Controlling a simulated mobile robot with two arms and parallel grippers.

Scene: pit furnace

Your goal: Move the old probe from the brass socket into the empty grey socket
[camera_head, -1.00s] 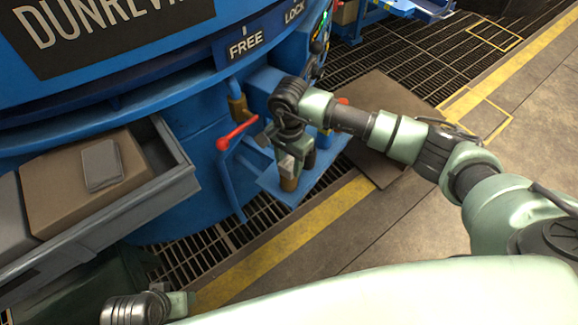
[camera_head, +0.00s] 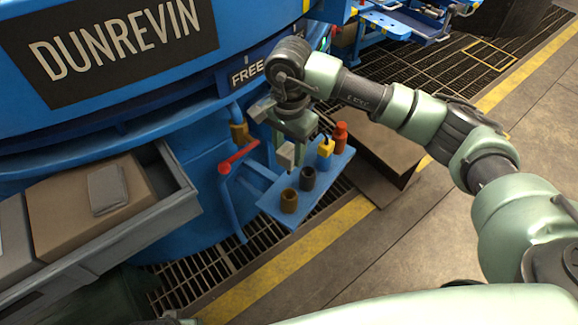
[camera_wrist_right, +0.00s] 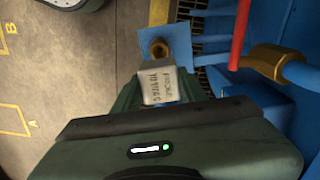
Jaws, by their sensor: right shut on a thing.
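My right gripper (camera_head: 288,140) is shut on the old probe, which has a pale grey block-shaped head (camera_head: 286,156). In the right wrist view the head (camera_wrist_right: 166,84) carries dark lettering. The probe hangs above the blue shelf, clear of the sockets in the head view; its lower end is hard to make out. The brass socket (camera_head: 289,201) stands at the shelf's near end with a dark open top. It also shows in the right wrist view (camera_wrist_right: 158,48). The grey socket (camera_head: 308,179) stands just behind it, looking empty. My left gripper is not clearly in view.
The blue shelf (camera_head: 272,201) also holds a yellow-headed piece (camera_head: 326,149) and a red piece (camera_head: 340,137) farther back. A red-handled lever (camera_head: 238,157) stands left of the shelf. An open drawer (camera_head: 176,200) holds a brown box (camera_head: 80,205).

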